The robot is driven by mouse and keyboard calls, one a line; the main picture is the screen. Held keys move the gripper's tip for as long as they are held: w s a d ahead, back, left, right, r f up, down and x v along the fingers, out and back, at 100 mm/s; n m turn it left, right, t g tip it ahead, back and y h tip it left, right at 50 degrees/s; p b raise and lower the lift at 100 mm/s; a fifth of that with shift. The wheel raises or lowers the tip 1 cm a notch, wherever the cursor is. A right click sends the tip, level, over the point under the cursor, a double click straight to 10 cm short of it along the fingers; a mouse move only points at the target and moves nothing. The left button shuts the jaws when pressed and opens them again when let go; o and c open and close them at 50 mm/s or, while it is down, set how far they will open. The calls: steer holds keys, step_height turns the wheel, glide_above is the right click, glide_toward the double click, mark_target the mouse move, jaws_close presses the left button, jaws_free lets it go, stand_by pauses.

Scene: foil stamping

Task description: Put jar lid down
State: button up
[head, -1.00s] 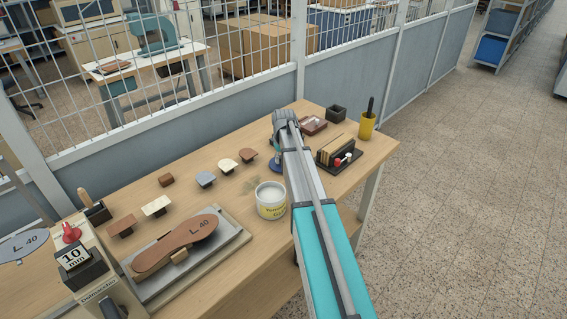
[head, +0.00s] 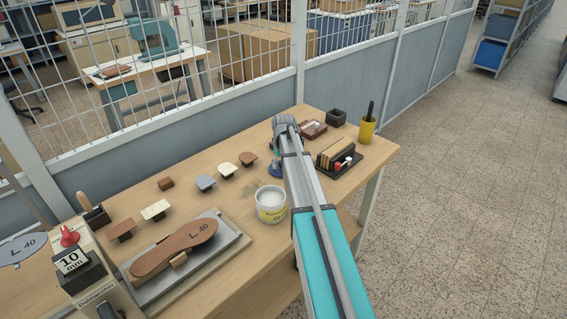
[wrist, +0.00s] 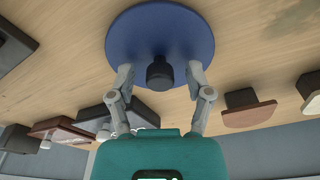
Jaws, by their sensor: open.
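The jar lid (wrist: 160,30) is a round blue disc with a black knob (wrist: 160,75), lying knob up on the wooden bench in the wrist view. My gripper (wrist: 160,73) is open, with one finger on each side of the knob and a gap on both sides. In the head view, a blue edge of the lid (head: 275,170) shows beside my arm, which hides the rest of it and the fingers. The open jar (head: 270,205), white inside with a yellow label, stands in front of the lid, apart from it.
Several small stamps with brown, grey and cream tops (head: 205,183) stand left of the jar. A stamping plate with a brown sole (head: 175,248) lies at the front left. A black card holder (head: 335,160) and a yellow cup (head: 367,128) stand right. A mesh fence runs behind.

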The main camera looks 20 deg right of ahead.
steer(key=shift+r, duration=0.15)
step_height(320, 180, up, 12)
steer(key=s+p, duration=0.1)
steer(key=p, duration=1.1)
steer(key=shift+s, duration=0.2)
steer(key=shift+a, duration=0.1)
stand_by(0.5)
steer(key=shift+g, duration=0.4)
steer(key=s+a, duration=1.3)
steer(key=shift+s+a, duration=0.1)
steer(key=shift+a, duration=0.25)
steer(key=s+a, duration=0.8)
steer(key=s, duration=0.3)
steer(key=shift+s+n+g, duration=0.3)
steer(key=shift+s, duration=0.05)
